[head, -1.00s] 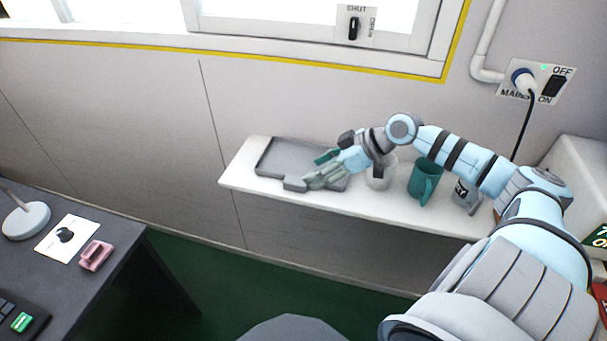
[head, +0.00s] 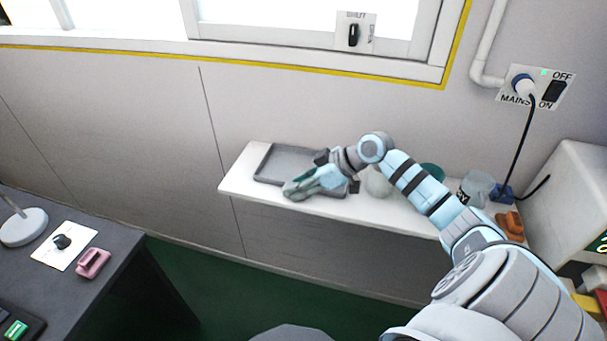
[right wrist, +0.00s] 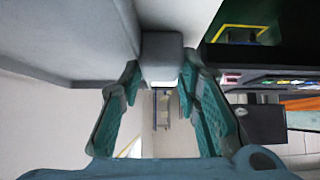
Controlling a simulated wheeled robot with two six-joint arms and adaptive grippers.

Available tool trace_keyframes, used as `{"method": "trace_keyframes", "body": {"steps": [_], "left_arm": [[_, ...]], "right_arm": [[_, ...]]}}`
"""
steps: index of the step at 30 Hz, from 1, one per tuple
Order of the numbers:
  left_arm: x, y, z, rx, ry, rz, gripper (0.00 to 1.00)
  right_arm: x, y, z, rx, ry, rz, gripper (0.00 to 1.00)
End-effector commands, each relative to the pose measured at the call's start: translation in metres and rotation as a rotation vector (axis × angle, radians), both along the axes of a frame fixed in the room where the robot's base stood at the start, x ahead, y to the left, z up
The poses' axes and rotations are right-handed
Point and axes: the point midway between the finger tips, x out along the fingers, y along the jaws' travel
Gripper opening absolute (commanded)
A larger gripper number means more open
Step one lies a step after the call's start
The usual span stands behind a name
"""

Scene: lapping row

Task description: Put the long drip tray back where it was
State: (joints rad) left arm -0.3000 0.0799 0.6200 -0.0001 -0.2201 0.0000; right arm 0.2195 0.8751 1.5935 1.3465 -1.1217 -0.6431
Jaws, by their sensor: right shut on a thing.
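The long drip tray (head: 285,158) is a shallow grey tray with a raised rim. It lies on the left part of the white shelf, along the wall. My right gripper (head: 293,189) is at the tray's front edge, its teal fingers shut on the tray's grey tab, which they mostly hide in the head view. In the right wrist view the grey tab (right wrist: 161,58) sits between the two teal fingertips, and the tray's body (right wrist: 60,30) fills the upper left. My right forearm covers part of the tray's right end. My left gripper is not in view.
The white shelf (head: 234,184) also bears a pale cup (head: 379,184), a teal mug (head: 432,170) partly behind my arm, a clear jar (head: 478,187) and an orange item (head: 511,225). A dark desk (head: 125,275) stands at the lower left, apart from the shelf.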

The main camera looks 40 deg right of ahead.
Motion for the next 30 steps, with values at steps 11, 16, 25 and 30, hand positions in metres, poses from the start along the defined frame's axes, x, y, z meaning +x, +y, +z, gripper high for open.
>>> {"method": "trace_keyframes", "body": {"steps": [11, 16, 25, 30], "left_arm": [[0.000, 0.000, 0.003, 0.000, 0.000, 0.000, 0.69], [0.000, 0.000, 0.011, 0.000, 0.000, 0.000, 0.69], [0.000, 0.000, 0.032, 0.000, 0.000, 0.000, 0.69], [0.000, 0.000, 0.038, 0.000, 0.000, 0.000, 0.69]], "right_arm": [[0.000, 0.000, 0.012, -0.001, 0.000, 0.001, 0.00], [0.001, -0.001, 0.053, -0.004, -0.004, 0.002, 0.00], [0.001, 0.000, 0.165, -0.001, -0.005, 0.001, 0.00], [0.000, 0.000, 0.196, 0.000, -0.002, 0.000, 0.00]]}}
